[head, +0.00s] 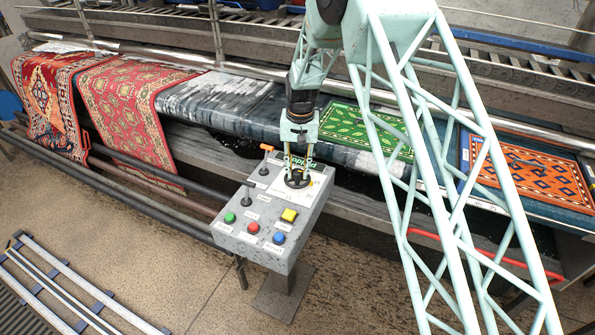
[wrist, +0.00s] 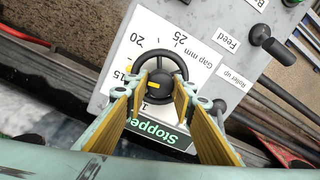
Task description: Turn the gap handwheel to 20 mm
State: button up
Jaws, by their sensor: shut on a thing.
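The gap handwheel (wrist: 181,64) is a dark spoked wheel with a round hub on the grey control box (head: 258,231). It also shows in the head view (head: 298,180), partly covered by my gripper. My gripper (wrist: 158,88) is over the wheel, its yellow-padded fingers shut on the hub. A white dial plate (wrist: 150,38) marked "Gap mm" lies around the wheel; 15 shows at left and 25 at upper right. A small yellow mark shows at the wheel's left, near 15. The fingers hide the dial's lower part.
A green display reading "Stopped" (wrist: 158,132) is beside the wheel. Levers, including an orange-topped one (head: 267,148), and green, red, blue and yellow buttons (head: 289,215) stand close by on the box. Rugs (head: 122,95) lie on the machine behind.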

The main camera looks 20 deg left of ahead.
aim_at(298, 171)
jog(key=m, duration=0.4)
jog(key=shift+m, duration=2.1)
jog(key=o, duration=0.8)
jog(key=shift+o, duration=0.2)
notch_tip(298, 171, up, 12)
jog(key=shift+d, duration=0.2)
jog(key=shift+s, duration=0.1)
